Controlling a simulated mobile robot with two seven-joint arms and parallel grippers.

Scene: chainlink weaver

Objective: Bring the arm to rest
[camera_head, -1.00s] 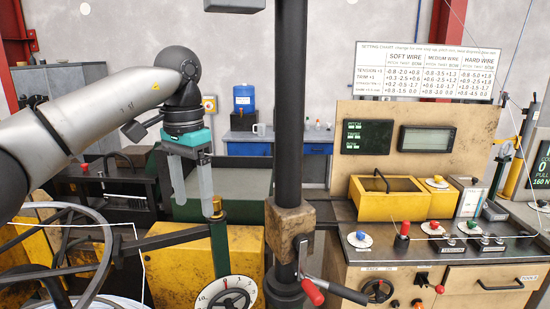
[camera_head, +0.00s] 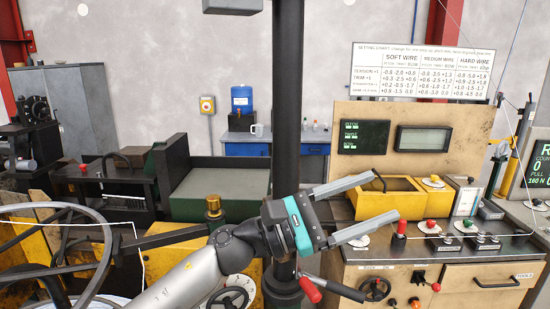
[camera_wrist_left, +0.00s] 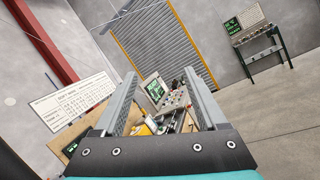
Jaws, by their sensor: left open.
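My left gripper (camera_head: 368,209) is open and empty, with its two grey fingers spread apart and pointing right. Its arm comes up from the bottom of the head view, in front of the dark vertical post. The fingers appear in front of the control bench (camera_head: 450,262), overlapping the yellow tray (camera_head: 392,203) in the picture; nothing is between them. In the left wrist view the same two fingers (camera_wrist_left: 158,100) stand apart, with the bench area and a screen showing between and beyond them. My right gripper is not in view.
A dark post (camera_head: 289,100) stands mid-picture, with a red-tipped lever (camera_head: 311,289) low on it. A setting chart (camera_head: 422,72) hangs above the bench. A brass-topped post (camera_head: 214,208) and a yellow machine (camera_head: 185,262) stand left. The wrist view shows a shutter (camera_wrist_left: 165,45) and open floor (camera_wrist_left: 275,115).

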